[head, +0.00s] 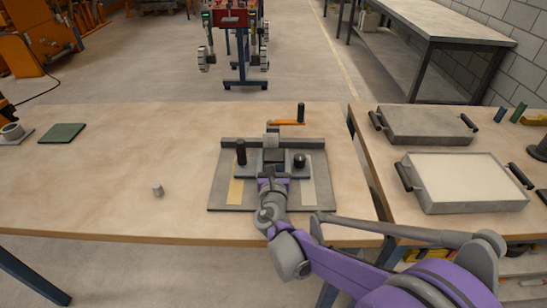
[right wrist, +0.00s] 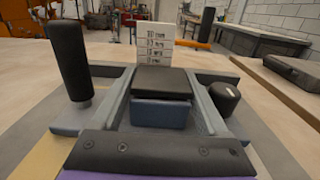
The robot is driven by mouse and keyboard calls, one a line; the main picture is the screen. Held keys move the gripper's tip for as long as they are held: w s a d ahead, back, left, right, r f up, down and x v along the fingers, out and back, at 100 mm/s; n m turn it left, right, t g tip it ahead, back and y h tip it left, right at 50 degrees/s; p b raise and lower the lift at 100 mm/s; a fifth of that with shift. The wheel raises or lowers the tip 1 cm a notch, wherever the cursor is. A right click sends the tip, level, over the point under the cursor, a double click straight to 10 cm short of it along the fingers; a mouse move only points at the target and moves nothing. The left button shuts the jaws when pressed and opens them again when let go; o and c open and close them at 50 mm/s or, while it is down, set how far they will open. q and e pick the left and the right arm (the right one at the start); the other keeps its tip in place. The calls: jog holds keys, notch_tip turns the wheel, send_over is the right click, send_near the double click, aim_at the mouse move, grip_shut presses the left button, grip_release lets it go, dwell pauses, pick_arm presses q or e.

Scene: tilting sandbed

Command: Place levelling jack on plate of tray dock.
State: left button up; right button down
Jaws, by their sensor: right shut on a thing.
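The levelling jack, with a blue-grey base (right wrist: 70,122), a dark-topped middle block (right wrist: 160,84), a black upright post and a black knob, shows in the head view (head: 244,171) over the tray dock. The tray dock is a grey plate (head: 219,197) with a raised back bar and a yellow and a pale strip. My right gripper (head: 271,171) is shut on the jack's middle block, between the post and the knob; the wrist view shows its fingers (right wrist: 160,100) beside the block. I cannot tell whether the jack's underside touches the plate. My left gripper is out of view.
A marked height scale (right wrist: 155,42) stands behind the jack. An orange bar (head: 287,122) with a black handle lies behind the dock. A small grey cylinder (head: 158,190) and green pad (head: 62,133) are left. Two trays (head: 470,206) (head: 425,124) occupy the right table.

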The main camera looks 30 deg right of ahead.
jog(key=shift+f, duration=0.1)
grip_release()
jog(key=shift+s+r, duration=0.1)
jog(key=shift+r, duration=0.1)
jog(key=p+v, duration=0.1)
jog(key=v, duration=1.1)
jog(key=shift+f, duration=0.1)
